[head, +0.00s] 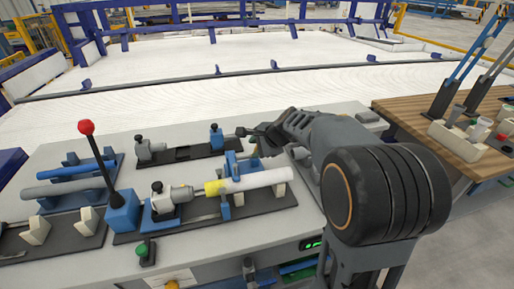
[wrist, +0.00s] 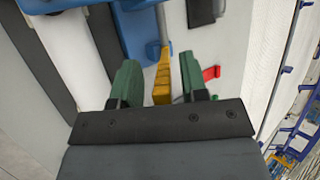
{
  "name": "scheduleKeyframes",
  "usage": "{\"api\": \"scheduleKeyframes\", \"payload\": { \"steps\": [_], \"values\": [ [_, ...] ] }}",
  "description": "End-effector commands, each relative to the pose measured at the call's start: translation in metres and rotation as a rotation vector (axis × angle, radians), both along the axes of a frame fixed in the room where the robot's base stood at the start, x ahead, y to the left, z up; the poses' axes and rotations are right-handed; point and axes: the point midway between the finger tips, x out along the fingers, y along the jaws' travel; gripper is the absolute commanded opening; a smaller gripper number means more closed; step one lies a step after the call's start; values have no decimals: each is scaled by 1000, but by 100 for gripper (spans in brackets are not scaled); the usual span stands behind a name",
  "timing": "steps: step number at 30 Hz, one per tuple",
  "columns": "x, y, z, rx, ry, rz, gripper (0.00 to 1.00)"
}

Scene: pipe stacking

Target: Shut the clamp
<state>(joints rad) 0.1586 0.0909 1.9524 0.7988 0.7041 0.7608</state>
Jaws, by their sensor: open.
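In the head view my gripper (head: 258,134) is small and dark, above and behind the clamp.
A blue box with a red-knobbed lever (head: 87,128) stands left of the fixture, near a green button (head: 142,251). More pipes on a rack (head: 70,182) lie at the left. A wooden table (head: 440,125) is at the right. A red part (wrist: 211,73) lies right of my fingers.

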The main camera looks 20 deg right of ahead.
Motion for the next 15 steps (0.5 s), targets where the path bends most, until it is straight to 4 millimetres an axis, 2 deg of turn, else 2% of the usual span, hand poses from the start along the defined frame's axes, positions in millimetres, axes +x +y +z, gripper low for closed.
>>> {"api": "scheduleKeyframes", "payload": {
  "steps": [5, 15],
  "values": [
    [-10, -8, 16, -1, -3, -1, 40],
    [-48, -35, 68, -2, -4, -2, 40]
  ]
}}
